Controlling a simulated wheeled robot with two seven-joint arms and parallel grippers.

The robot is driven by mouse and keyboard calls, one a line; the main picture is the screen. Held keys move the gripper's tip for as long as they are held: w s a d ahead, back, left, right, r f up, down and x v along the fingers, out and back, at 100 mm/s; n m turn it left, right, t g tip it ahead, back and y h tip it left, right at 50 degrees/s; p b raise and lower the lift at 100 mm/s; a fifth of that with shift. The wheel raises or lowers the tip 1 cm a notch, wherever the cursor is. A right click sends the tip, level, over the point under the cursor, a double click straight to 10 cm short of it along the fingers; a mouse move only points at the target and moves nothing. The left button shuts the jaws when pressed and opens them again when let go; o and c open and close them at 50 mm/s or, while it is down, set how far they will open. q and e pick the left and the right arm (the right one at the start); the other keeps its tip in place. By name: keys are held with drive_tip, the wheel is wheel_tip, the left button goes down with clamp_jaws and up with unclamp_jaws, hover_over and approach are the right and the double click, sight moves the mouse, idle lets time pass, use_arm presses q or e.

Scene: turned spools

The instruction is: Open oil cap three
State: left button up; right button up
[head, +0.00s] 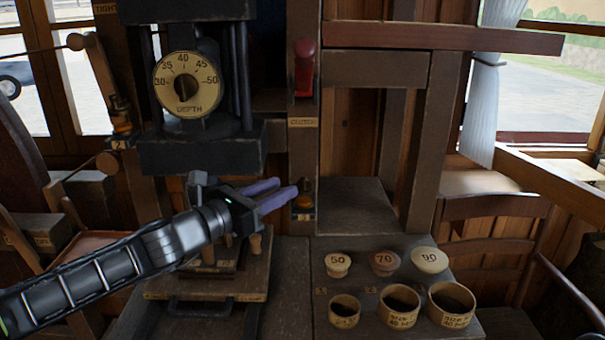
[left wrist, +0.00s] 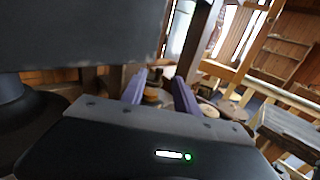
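A small brass-and-amber oil cup (head: 305,187) sits on a dark post, just past the fingertips of my left gripper (head: 288,187). In the left wrist view, a brownish round thing (left wrist: 152,95), likely this cup, shows between the two purple fingers. The fingers of the left gripper (left wrist: 160,78) are apart there, with a gap between them. I cannot tell whether they touch the cup; its cap looks closed. A similar oil cup (head: 122,122) with a tag reading 2 stands at the left. My right gripper is out of view.
A dark machine head with a depth dial (head: 187,83) hangs above my left arm. A red clutch handle (head: 305,65) is above the oil cup. Lids marked 50 (head: 338,264), 70 (head: 385,262) and 90 (head: 429,260) lie behind round cups (head: 452,304) on the right bench.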

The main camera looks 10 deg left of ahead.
sight(301, 180)
use_arm(q)
drive_tip(key=x, duration=0.6)
drive_tip(key=shift+w+d+r, duration=0.1)
drive_tip(key=shift+w+d, duration=0.35)
drive_tip(key=shift+w, duration=0.3)
drive_tip(key=shift+c, duration=0.3)
clamp_jaws()
